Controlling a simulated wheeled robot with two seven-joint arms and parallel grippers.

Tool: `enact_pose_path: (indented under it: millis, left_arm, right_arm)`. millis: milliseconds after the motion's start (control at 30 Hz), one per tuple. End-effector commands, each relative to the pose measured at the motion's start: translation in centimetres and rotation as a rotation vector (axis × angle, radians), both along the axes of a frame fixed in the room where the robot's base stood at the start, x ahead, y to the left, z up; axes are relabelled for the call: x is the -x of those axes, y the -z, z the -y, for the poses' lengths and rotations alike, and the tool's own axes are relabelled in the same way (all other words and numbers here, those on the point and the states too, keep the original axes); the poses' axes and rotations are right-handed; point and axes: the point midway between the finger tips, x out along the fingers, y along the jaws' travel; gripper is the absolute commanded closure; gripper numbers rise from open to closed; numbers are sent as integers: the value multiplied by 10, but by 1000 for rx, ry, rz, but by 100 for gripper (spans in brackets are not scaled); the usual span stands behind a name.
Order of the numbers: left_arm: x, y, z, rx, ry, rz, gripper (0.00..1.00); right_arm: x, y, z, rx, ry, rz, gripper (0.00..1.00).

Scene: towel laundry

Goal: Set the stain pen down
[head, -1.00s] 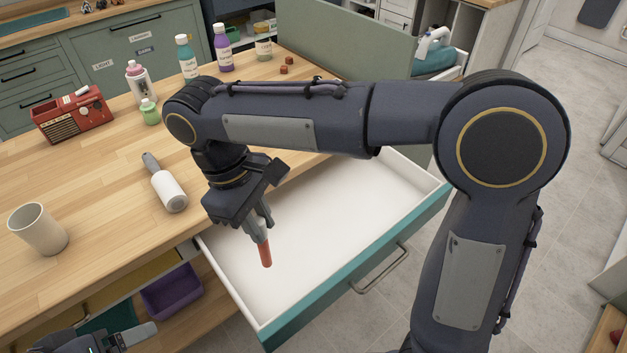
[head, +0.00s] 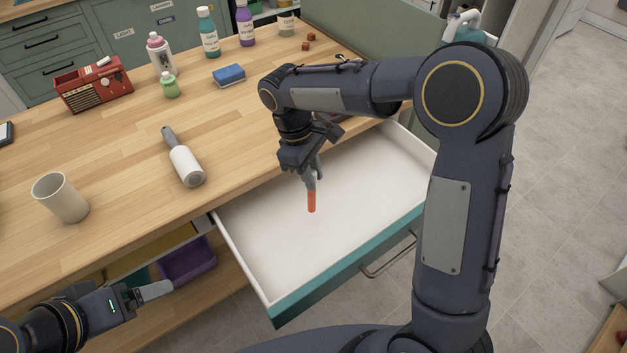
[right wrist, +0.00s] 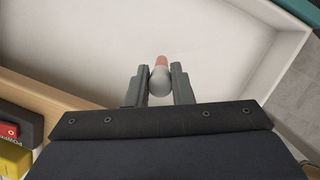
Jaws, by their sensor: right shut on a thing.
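The stain pen (head: 311,201) has an orange-red end that points down. My right gripper (head: 313,176) is shut on its grey part and holds it over the open, empty white drawer (head: 262,228). In the right wrist view the pen (right wrist: 160,82) sits between the two fingers (right wrist: 159,90), with the pale drawer floor beyond it. The pen appears to be above the drawer floor, not touching it. My left gripper (head: 150,292) is at the lower left, near the shelf under the table; its fingers overlap, so its opening is unclear.
On the wooden table (head: 110,150) are a lint roller (head: 184,163), a cup (head: 60,197), a blue sponge (head: 229,75), a red radio (head: 93,84) and several bottles. A purple bin (head: 188,262) is below the table. The drawer's teal front (head: 345,270) juts out over the floor.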

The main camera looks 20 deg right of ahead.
Motion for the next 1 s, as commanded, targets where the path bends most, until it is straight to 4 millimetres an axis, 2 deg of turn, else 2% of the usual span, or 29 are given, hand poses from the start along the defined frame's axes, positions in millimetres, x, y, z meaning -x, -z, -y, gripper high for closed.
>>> enact_pose_path:
  millis: [67,233,667,700,800,867,1000]
  left_arm:
    - [0,-2,0,0,0,0,16]
    - [0,-1,0,0,0,0,16]
    - [0,2,0,0,0,0,16]
    - [0,1,0,0,0,0,16]
    - [0,0,0,0,0,0,16]
    - [0,0,0,0,0,0,16]
    - [0,0,0,0,0,0,16]
  right_arm:
    - [-5,9,5,1,2,-3,100]
    - [-4,33,4,1,1,-3,100]
    - [-4,41,4,0,1,-1,100]
    - [-4,40,4,1,1,0,76]
    - [-4,40,4,1,1,0,63]
    - [-4,40,4,0,1,-1,58]
    - [-4,40,4,1,1,0,58]
